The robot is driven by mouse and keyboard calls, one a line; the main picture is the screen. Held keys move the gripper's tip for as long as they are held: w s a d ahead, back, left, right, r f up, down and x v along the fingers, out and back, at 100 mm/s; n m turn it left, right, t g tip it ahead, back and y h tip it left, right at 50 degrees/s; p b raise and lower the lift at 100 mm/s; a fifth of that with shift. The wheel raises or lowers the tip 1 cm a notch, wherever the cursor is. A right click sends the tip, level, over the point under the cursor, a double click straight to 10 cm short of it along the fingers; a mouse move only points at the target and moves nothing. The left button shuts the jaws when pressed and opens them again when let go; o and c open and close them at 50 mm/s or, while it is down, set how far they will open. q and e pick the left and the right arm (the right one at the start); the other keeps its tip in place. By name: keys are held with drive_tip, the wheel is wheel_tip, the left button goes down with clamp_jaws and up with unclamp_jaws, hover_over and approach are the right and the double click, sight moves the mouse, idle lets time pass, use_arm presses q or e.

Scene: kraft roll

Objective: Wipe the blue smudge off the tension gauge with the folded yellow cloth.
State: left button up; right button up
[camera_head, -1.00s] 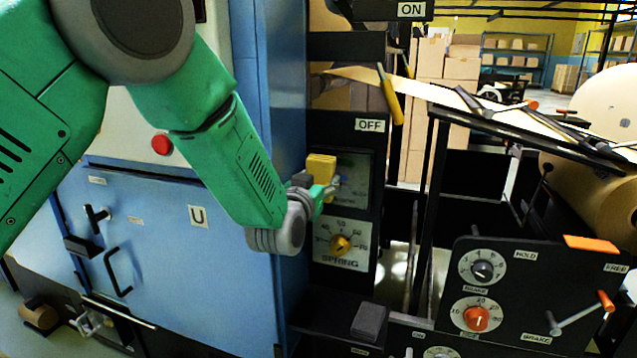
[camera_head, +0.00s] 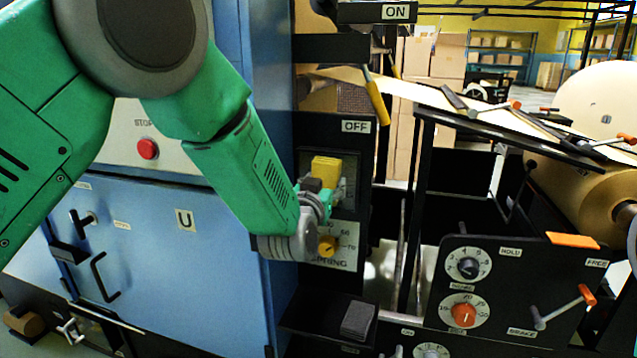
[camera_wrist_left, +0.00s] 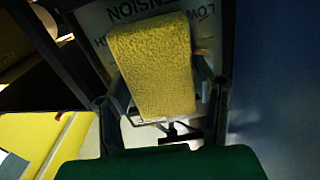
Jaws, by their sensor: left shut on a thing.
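The folded yellow cloth (camera_head: 326,169) is held in my left gripper (camera_head: 318,194), in front of the tension gauge (camera_head: 350,186). In the left wrist view the cloth (camera_wrist_left: 152,60) sits between the two fingers (camera_wrist_left: 160,108) and overlaps the gauge face (camera_wrist_left: 203,28), where the words TENSION and LOW partly show. The cloth looks very close to the face; I cannot tell whether it touches. The cloth and gripper hide much of the gauge, and I cannot make out the blue smudge. My right gripper is not in view.
The SPRING dial (camera_head: 328,246) is just below my left gripper. A blue cabinet (camera_head: 150,265) stands left of it. A dark block (camera_head: 358,320) lies on the ledge below. A black control panel (camera_head: 500,290) and a kraft roll (camera_head: 580,195) are to the right.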

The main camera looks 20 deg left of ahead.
use_arm(q)
drive_tip(key=a+p, duration=0.1)
drive_tip(key=a, duration=0.3)
drive_tip(key=shift+w, duration=0.1)
idle(1.4)
drive_tip(key=s+p, duration=0.1)
drive_tip(key=s, duration=0.5)
drive_tip(key=shift+p, duration=0.3)
drive_tip(key=shift+s+a, duration=0.1)
drive_tip(key=shift+s, duration=0.05)
drive_tip(key=s, duration=0.2)
drive_tip(key=shift+s, duration=0.4)
